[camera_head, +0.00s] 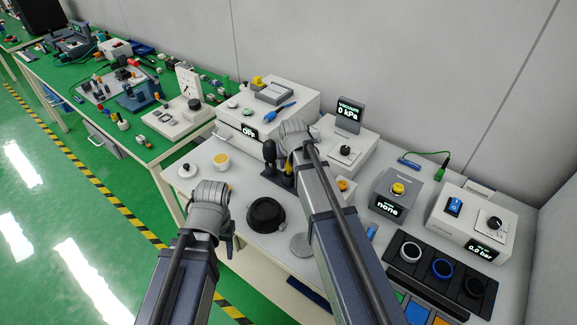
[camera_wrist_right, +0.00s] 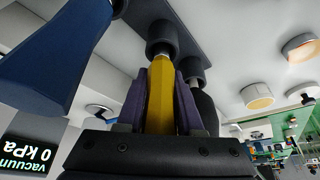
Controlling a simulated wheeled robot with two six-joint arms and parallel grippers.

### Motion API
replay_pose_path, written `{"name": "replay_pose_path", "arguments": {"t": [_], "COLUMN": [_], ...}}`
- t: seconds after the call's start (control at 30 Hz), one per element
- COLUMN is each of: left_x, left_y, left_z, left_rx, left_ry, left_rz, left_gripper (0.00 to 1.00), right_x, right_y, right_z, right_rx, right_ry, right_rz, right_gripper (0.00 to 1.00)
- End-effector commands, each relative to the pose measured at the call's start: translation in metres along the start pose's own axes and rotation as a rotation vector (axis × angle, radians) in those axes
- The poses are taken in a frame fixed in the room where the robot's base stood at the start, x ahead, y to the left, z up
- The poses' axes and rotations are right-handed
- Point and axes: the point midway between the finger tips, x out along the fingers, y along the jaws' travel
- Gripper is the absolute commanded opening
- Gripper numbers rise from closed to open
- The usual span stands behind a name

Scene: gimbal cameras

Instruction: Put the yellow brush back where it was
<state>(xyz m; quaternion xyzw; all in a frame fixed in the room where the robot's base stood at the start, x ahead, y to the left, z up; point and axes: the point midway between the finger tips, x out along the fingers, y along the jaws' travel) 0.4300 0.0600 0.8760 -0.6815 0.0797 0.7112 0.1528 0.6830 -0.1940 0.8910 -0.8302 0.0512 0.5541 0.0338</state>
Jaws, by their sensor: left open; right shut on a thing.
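The yellow brush (camera_wrist_right: 160,92) stands handle-out between the jaws of my right gripper (camera_wrist_right: 163,98), which is shut on it. Its far end meets a dark round collar at the dark stand (camera_wrist_right: 190,22); I cannot tell whether it is fully seated. In the head view a little yellow (camera_head: 288,182) shows beside my right wrist, which hides most of the stand. A black-handled tool (camera_wrist_right: 206,108) and a blue-handled tool (camera_wrist_right: 52,62) flank the brush in the wrist view. My left gripper (camera_head: 229,246) is open and empty by the table's front edge.
A black round dish (camera_head: 266,214) and a grey disc (camera_head: 301,245) lie in front of the stand. A yellow-topped jar (camera_head: 221,161) stands to the left. The vacuum box (camera_head: 347,150) is behind, and the grey button box (camera_head: 396,192) is to the right.

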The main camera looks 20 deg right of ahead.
Motion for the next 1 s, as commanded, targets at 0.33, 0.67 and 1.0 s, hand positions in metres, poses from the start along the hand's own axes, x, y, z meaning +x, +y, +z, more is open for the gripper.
{"name": "replay_pose_path", "arguments": {"t": [0.33,0.67,1.0], "left_x": [0.003,0.003,-0.010], "left_y": [0.000,0.000,-0.001], "left_z": [0.000,0.000,0.001], "left_rx": [0.000,0.000,0.000], "left_ry": [0.000,0.000,0.000], "left_rz": [0.000,0.000,0.000], "left_gripper": [0.50,0.50,0.50], "right_x": [0.003,0.003,-0.011], "right_y": [0.000,0.000,0.000], "right_z": [0.001,0.001,-0.001], "right_rx": [0.000,0.000,0.000], "right_ry": [0.000,0.000,0.000], "right_rz": [0.000,0.000,0.000], "right_gripper": [0.49,0.66,0.66]}}
